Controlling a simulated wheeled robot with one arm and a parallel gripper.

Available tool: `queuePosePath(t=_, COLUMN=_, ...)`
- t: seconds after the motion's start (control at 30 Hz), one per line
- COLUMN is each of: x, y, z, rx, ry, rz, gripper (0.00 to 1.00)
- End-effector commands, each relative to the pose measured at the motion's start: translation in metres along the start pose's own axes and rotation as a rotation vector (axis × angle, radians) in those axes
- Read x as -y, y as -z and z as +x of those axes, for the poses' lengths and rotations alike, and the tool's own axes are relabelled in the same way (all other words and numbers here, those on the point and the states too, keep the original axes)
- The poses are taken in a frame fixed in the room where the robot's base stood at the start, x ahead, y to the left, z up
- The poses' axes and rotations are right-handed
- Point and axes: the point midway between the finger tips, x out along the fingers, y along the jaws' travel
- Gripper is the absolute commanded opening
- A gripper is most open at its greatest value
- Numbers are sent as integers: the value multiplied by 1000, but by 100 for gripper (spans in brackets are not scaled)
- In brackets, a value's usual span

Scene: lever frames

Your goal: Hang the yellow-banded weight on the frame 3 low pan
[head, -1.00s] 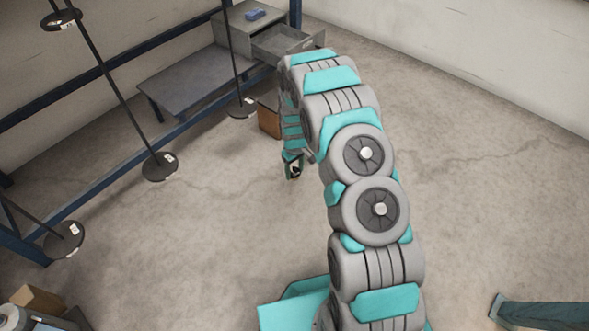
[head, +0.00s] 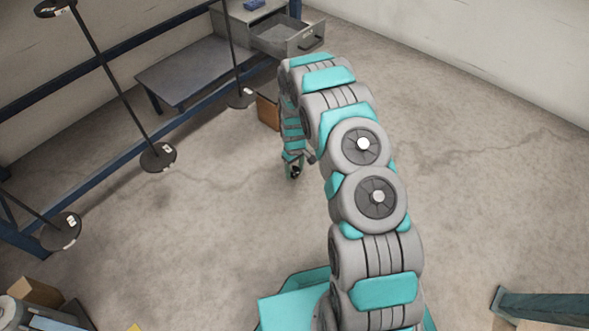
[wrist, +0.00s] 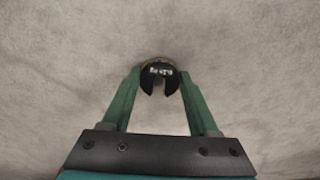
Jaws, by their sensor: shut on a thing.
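My gripper (head: 292,172) hangs low over the floor, left of my arm in the head view. In the wrist view its two fingers (wrist: 160,77) are shut on a dark slotted weight (wrist: 158,82) with a small white label. A thin tan edge shows behind it; I cannot make out a yellow band. Dark round pans with white tags hang on rods at the left: a middle pan (head: 158,157), a farther pan (head: 240,97), a near-left pan (head: 60,231) and an upper one (head: 55,8). Their tags are too small to read, so I cannot tell which is the frame 3 low pan.
A grey bench (head: 195,72) and an open drawer (head: 288,38) stand at the back. A brown box (head: 268,112) is behind my gripper. Blue frame beams (head: 110,42) run along the left. Boxes sit at lower left, a dark teal beam (head: 545,306) at lower right. Floor is otherwise clear.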

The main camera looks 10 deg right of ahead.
Motion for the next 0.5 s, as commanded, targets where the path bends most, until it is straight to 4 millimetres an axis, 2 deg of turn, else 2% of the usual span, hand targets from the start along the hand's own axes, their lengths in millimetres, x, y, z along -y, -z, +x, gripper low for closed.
queuePosePath(t=0.5, x=0, y=0, z=5, rx=0, ry=0, rz=0, gripper=6)
